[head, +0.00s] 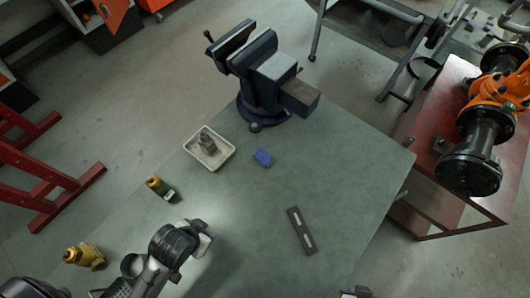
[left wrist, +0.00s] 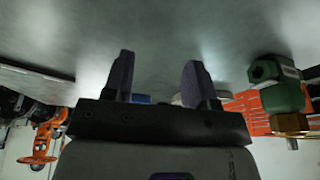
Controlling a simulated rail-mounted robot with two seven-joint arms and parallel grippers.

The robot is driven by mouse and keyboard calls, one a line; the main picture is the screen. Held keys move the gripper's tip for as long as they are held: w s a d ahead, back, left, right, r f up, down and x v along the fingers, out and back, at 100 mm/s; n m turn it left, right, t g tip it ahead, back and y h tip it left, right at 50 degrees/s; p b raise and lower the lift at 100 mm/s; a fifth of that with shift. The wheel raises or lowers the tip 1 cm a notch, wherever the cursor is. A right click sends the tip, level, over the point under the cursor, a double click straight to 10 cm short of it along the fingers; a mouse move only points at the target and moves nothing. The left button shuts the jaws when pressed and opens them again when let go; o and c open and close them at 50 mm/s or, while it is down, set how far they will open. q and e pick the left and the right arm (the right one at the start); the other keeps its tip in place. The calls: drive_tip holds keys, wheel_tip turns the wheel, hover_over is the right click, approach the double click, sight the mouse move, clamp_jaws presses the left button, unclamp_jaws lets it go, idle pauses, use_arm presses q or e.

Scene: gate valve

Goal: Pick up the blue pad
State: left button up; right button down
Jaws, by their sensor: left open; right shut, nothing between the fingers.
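The blue pad (head: 263,158) lies flat on the green-grey table, right of the white tray and in front of the vise. My left arm reaches in from the lower left of the head view, ending over the table well short of the pad; its fingers are hidden there. In the left wrist view my left gripper (left wrist: 160,80) is open, with two dark fingers apart and nothing between them. A small blue patch beyond the fingers looks like the pad (left wrist: 141,98). My right gripper (head: 355,291) just shows at the bottom edge, shut and empty, away from the pad.
A white tray (head: 222,158) holds a grey metal part (head: 207,143). A blue vise (head: 262,80) stands behind. A dark slotted bar (head: 302,231) lies right of centre. A green-and-brass fitting (head: 160,187) and a yellow one (head: 85,256) stand left. Table around the pad is clear.

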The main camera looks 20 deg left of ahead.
use_arm(q)
drive_tip(key=shift+o, duration=0.4)
drive_tip(key=o, duration=0.4)
